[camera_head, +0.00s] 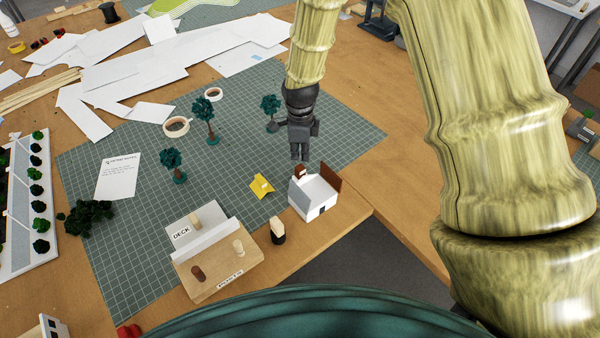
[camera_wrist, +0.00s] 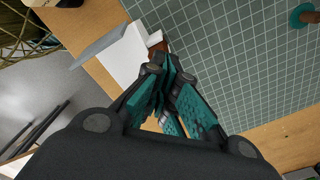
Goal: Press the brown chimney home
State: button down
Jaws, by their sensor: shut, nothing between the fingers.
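The small brown chimney (camera_head: 300,171) stands at the back of a white model house (camera_head: 318,200) with a grey sloping roof panel. In the wrist view the chimney (camera_wrist: 155,39) shows just beyond the fingertips, beside the white house (camera_wrist: 123,55). How deep it sits cannot be told. My gripper (camera_head: 300,157) points down with its fingers shut and empty, its tips just above or at the chimney. Contact cannot be made out. In the wrist view the gripper (camera_wrist: 165,65) hides part of the house and chimney.
A brown panel (camera_head: 331,177) rises at the house's right side. A yellow roof-like piece (camera_head: 261,186), a black-and-tan piece (camera_head: 278,231) and a wooden peg board (camera_head: 225,285) stand nearby. Model trees (camera_head: 208,111) stand behind on the green mat (camera_head: 345,140). The table's front edge is close.

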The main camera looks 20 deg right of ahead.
notch_tip(320, 180, up, 4)
jog(key=p, duration=0.2)
jog(key=shift+r+p, duration=0.1)
jog(key=shift+p, duration=0.2)
jog(key=shift+s, duration=0.1)
dwell(0.5)
